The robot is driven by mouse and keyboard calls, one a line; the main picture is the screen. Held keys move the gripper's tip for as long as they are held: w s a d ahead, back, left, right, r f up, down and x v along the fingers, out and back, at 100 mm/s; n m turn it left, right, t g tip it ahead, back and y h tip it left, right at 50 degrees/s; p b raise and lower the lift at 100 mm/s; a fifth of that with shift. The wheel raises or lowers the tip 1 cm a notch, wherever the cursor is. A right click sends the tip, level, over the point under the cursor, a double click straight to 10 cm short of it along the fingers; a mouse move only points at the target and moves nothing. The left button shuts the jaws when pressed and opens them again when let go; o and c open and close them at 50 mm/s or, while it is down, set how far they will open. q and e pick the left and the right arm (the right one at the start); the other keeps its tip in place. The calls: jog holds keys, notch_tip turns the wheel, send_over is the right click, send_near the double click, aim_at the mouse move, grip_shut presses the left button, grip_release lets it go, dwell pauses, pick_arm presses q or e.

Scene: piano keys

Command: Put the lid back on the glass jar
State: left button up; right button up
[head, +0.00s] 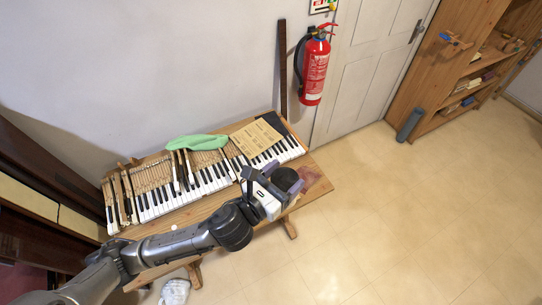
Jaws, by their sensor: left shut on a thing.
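My left gripper (283,179) is at the right end of the wooden bench, above its top. Its fingers are shut on a dark round thing (287,177), which looks like the lid. A reddish, partly see-through shape (313,178) sits just right of it at the bench's end; it may be the glass jar, but I cannot tell for sure. The gripper and the dark disc hide part of that area, so I cannot tell whether the lid touches the jar. My right gripper is not in view.
The bench (216,211) carries piano keys (185,190), a green cloth (196,142) and a brown sheet (256,137). A fire extinguisher (315,70) hangs on the wall behind. A grey cylinder (409,125) stands by the shelf (465,85). The floor at right is clear.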

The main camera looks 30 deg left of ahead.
pick_arm(q)
jog(key=d+f+m+g+h, duration=0.3)
jog(key=d+f+m+h, duration=0.2)
jog(key=d, duration=0.4)
jog(key=shift+s+d+f+g+h, duration=0.2)
jog(key=shift+s+f+g+h, duration=0.1)
jog(key=shift+f+h, duration=0.65)
jog(key=shift+c, duration=0.4)
notch_tip(320, 180, down, 31)
jog(key=b, duration=3.1)
jog(key=shift+r, duration=0.15)
